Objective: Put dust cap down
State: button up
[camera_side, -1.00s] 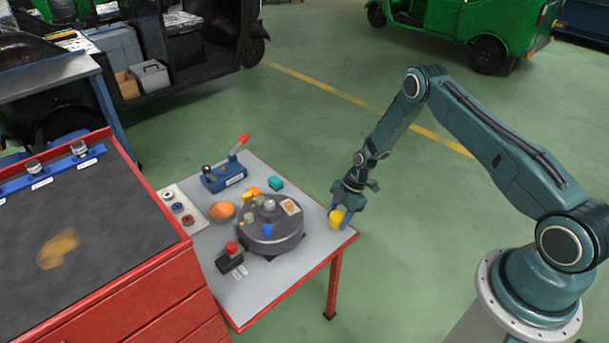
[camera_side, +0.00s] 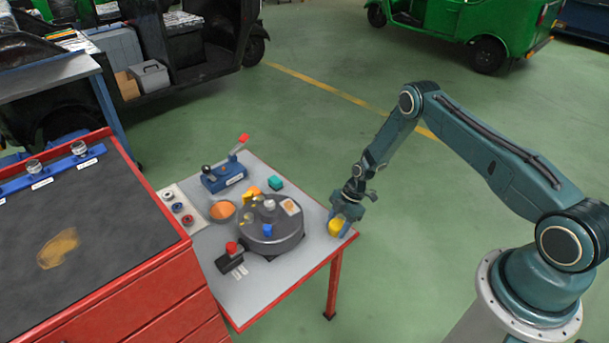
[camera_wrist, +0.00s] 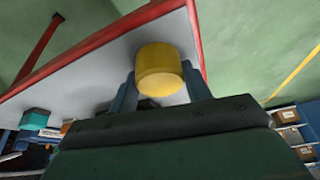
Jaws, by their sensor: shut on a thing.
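The dust cap (camera_side: 337,227) is a small yellow cylinder at the right corner of the grey table. My gripper (camera_side: 340,225) points down there and is shut on it. In the wrist view the yellow cap (camera_wrist: 159,69) sits between the two blue fingers (camera_wrist: 160,90), over the grey tabletop near its red edge. The cap is at or just above the table surface; I cannot tell whether it touches.
The grey table (camera_side: 290,284) has a red edge. A round dark housing (camera_side: 270,233) stands left of my gripper. Beyond it are a teal block (camera_side: 275,183), a blue lever fixture (camera_side: 224,178) and an orange-filled bowl (camera_side: 222,210). A red cabinet (camera_side: 150,290) adjoins at left.

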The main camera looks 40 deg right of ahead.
jog(key=o, duration=1)
jog(key=shift+c, duration=0.2)
jog(key=shift+r, duration=0.2)
jog(key=v, duration=1.2)
